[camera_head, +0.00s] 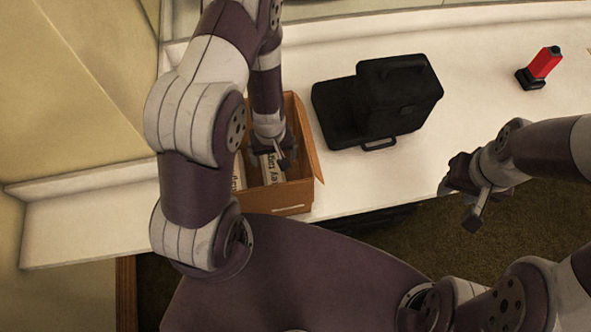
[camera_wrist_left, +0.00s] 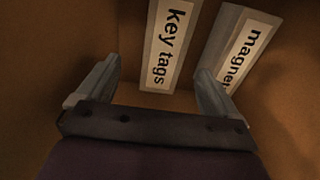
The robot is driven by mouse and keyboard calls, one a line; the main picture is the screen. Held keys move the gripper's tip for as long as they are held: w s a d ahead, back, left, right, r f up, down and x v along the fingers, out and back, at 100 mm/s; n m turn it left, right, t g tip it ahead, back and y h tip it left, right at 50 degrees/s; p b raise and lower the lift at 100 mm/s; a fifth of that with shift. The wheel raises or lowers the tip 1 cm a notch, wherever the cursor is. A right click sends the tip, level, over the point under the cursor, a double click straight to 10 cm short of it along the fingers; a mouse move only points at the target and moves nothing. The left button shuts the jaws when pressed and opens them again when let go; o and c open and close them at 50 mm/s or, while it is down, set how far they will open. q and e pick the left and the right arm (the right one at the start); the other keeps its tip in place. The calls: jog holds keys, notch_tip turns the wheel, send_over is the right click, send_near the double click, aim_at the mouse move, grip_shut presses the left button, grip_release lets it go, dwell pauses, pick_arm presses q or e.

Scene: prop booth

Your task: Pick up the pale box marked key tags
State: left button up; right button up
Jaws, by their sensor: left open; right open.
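The pale box marked "key tags" (camera_head: 272,170) stands in an open cardboard carton (camera_head: 285,202) on the white counter. In the left wrist view the key tags box (camera_wrist_left: 166,50) shows between my open fingers, with its label facing the camera. My left gripper (camera_head: 276,156) is open and reaches down into the carton over this box; it also shows in the left wrist view (camera_wrist_left: 158,68). The gripper partly hides the box in the head view. My right gripper (camera_head: 474,215) is open and empty, off the front edge of the counter.
A second pale box, its label starting "magne" (camera_wrist_left: 238,50), stands right of the key tags box, close to my right-hand finger. The carton walls surround my left gripper. A black case (camera_head: 375,100) and a red and black object (camera_head: 542,66) stand on the counter further right.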

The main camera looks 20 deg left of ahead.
aim_at(270, 167)
pick_arm(q)
jog(key=f, duration=0.3)
jog(key=a+f+b, duration=0.1)
jog(key=shift+s+a+f, duration=0.1)
jog(key=shift+s+f, duration=0.15)
jog(key=shift+s, duration=0.05)
jog(key=f, duration=0.2)
jog(key=f+b, duration=0.1)
jog(key=d+f, duration=0.1)
jog(key=f, duration=0.1)
jog(key=shift+f, duration=0.3)
jog(key=shift+a+f, duration=0.15)
jog(key=shift+a, duration=0.05)
jog(key=shift+d, duration=0.1)
jog(key=c, duration=1)
jog(key=shift+c, duration=1.3)
pick_arm(e)
jog(key=f, duration=0.1)
jog(key=a+f, duration=0.1)
jog(key=f, duration=0.1)
jog(key=shift+s+f, duration=0.15)
